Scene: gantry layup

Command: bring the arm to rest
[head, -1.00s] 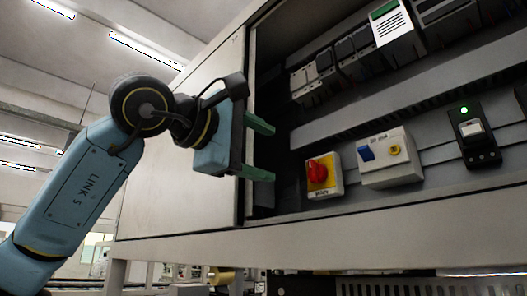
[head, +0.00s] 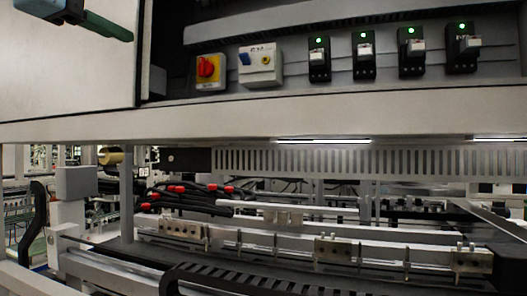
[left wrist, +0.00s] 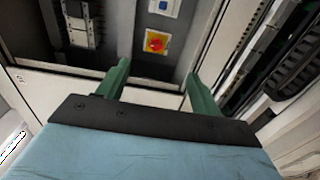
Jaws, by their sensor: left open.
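My left gripper shows at the top left of the head view (head: 108,27), cut off by the picture's edge, in front of the cabinet's pale side panel. In the left wrist view its two green fingers (left wrist: 157,88) are apart with nothing between them. Beyond them is the open cabinet with the red rotary switch on its yellow plate, seen in the head view (head: 207,69) and the left wrist view (left wrist: 156,43). The fingers appear apart from the cabinet's devices. My right gripper is in neither view.
A white box with a blue switch (head: 260,65) sits beside the red switch. Several black modules with green lights (head: 363,57) line the rail to the right. The cabinet's lower ledge (head: 300,111) juts out above a gantry with rails (head: 290,250) and red-tipped black cables (head: 190,196).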

